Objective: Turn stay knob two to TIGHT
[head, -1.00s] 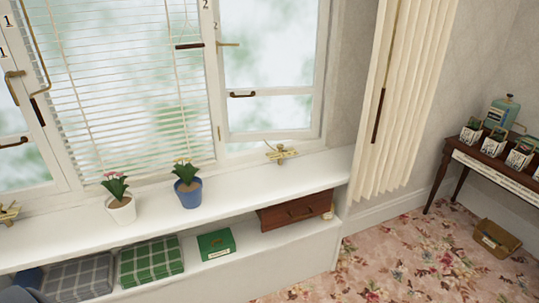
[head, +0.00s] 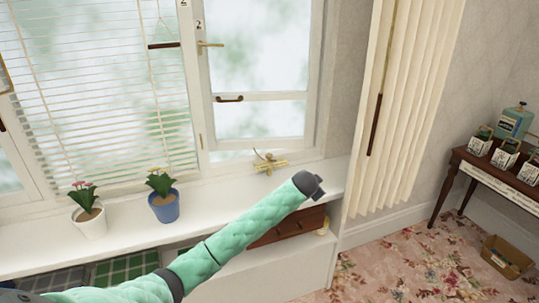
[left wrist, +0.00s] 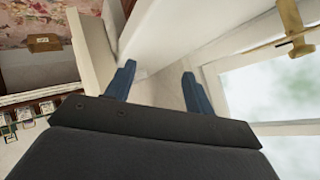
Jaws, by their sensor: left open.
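Window two (head: 253,70), marked "2", has a brass stay (head: 268,163) with a knob at its foot, just above the white sill. The brass stay also shows in the left wrist view (left wrist: 299,43), at the upper right, its knob end seen close. Any marking for TIGHT is too small to read. My left gripper (head: 316,186) reaches in over the sill, right of and nearer than the stay, apart from it. In the left wrist view my left gripper's two blue fingers (left wrist: 159,74) are spread with nothing between them. My right gripper is not in view.
A white-potted plant (head: 91,222) and a blue-potted plant (head: 164,206) stand on the sill (head: 130,238) to the left. A wooden drawer box (head: 290,229) sits on the shelf below. Cream vertical blinds (head: 400,110) hang at the right. A dark table (head: 490,174) stands farther right.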

